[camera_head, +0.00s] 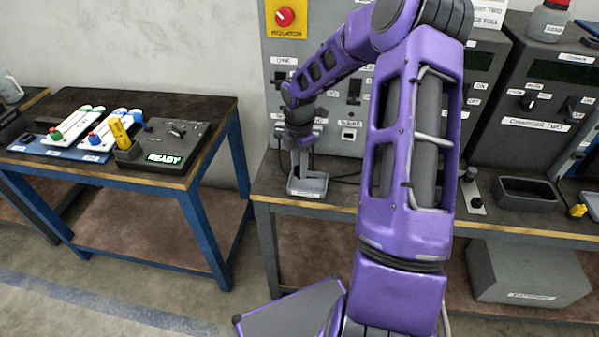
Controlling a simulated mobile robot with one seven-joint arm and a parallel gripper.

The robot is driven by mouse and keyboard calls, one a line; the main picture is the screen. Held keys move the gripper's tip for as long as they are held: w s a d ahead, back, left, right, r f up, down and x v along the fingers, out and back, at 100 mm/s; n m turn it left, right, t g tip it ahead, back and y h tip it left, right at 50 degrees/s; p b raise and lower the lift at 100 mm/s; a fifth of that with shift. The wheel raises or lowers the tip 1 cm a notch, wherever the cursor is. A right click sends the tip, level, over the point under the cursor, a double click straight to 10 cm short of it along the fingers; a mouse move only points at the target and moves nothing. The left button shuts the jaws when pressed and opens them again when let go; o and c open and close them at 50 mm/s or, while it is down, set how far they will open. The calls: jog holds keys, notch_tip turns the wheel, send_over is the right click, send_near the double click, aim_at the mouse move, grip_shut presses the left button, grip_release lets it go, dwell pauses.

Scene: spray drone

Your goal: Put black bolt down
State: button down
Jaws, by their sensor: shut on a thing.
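My gripper (302,168) points down at the left end of the right-hand bench, low over a small grey open tray (308,192) with a pale label on its front. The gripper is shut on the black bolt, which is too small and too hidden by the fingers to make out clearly. I cannot tell whether the bolt touches the tray floor.
A grey control panel (285,55) with a red isolator knob stands behind my gripper. A dark open bin (525,193) and a charger unit (545,85) are at the right. A separate blue-legged table (215,125) stands left, across a gap.

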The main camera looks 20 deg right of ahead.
jog(key=shift+f, duration=1.15)
jog(key=shift+f, duration=0.2)
jog(key=c, duration=0.6)
grip_release()
jog(key=shift+r, duration=0.1)
jog(key=shift+o, duration=0.2)
jog(key=shift+w+r, duration=0.1)
jog(key=shift+r, duration=0.3)
notch_tip(320, 180, up, 12)
jog(key=shift+f+p, duration=0.25)
jog(key=shift+p, duration=0.1)
